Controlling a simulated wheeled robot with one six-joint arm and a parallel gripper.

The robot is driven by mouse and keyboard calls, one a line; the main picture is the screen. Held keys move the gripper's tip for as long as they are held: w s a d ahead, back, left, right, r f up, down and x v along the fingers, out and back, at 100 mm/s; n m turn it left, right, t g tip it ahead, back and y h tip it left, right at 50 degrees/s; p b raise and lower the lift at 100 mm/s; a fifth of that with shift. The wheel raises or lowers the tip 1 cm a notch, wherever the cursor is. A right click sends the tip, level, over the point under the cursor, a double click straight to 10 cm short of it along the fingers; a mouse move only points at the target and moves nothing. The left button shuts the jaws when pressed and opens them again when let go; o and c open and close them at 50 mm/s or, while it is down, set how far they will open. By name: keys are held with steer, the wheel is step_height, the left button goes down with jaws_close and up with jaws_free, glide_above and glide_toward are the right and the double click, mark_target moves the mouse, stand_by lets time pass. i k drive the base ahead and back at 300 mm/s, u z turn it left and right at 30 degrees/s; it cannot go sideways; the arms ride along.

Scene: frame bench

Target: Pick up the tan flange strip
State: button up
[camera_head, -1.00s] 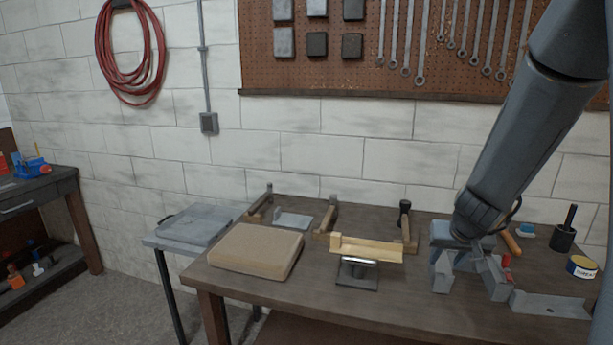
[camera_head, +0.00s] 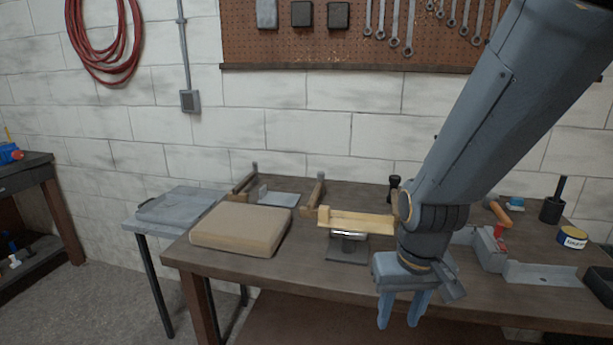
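The tan flange strip (camera_head: 358,221) is an L-shaped bar lying roughly level on top of a small stand (camera_head: 347,250) on the bench. Its right end comes close to my arm in the picture, and part of that end may be hidden. My gripper (camera_head: 401,318) points down to the right of the strip and nearer the camera, in front of the bench's front edge in the picture. Its two blue-grey fingers are apart with nothing between them. It does not appear to touch the strip.
A tan padded block (camera_head: 240,229) lies on the bench (camera_head: 300,272) left of the stand. Wooden brackets (camera_head: 313,198) stand behind. A side table (camera_head: 180,203) adjoins at left.

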mark_target(328, 217)
steer(key=z, duration=2.85)
steer(key=k, duration=1.75)
steer(key=u, duration=2.75)
steer(key=i, duration=0.5)
